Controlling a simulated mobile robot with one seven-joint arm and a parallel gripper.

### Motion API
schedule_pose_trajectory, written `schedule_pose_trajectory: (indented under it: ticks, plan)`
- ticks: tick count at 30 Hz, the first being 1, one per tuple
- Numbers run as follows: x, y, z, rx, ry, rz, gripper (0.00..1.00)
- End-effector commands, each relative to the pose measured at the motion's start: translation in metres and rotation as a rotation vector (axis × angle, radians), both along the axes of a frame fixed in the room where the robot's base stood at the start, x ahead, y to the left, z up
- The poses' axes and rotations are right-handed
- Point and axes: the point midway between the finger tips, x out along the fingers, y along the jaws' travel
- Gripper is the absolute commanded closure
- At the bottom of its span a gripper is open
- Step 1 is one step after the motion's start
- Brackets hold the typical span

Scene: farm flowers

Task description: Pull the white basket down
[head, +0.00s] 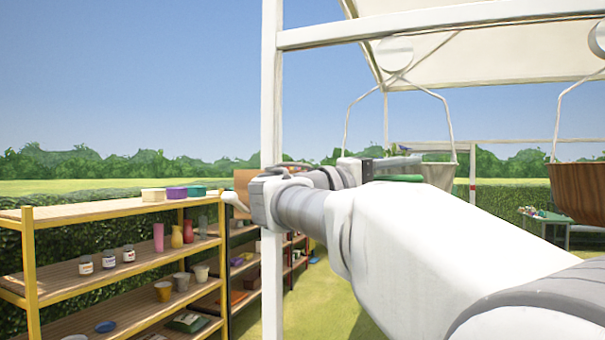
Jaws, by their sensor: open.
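The white basket (438,174) hangs by a thin white wire hanger (434,92) under the canopy, right of the centre. My arm hides its lower part and much of its left side. My gripper (403,163) is small in view beyond my arm, at the height of the basket's rim and overlapping its left side in the picture. It is open. I cannot tell whether its fingers touch the basket or stand around its rim.
A white post (271,95) stands left of my arm. A brown basket (580,190) hangs at the right. Wooden shelves (85,212) with pots, jars and vases stand at the left. A green table (548,217) stands farther back. Open grass lies between.

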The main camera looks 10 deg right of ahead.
Motion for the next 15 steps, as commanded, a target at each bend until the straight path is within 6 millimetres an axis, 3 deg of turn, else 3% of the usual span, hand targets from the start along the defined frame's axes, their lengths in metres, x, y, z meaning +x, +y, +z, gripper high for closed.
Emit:
schedule_pose_trajectory:
  ticks: [9, 15]
  plan:
    - [0.0003, -0.0029, 0.0000, 0.000, 0.000, -0.001, 0.53]
    - [0.0003, -0.0027, 0.0002, 0.000, 0.000, 0.000, 0.89]
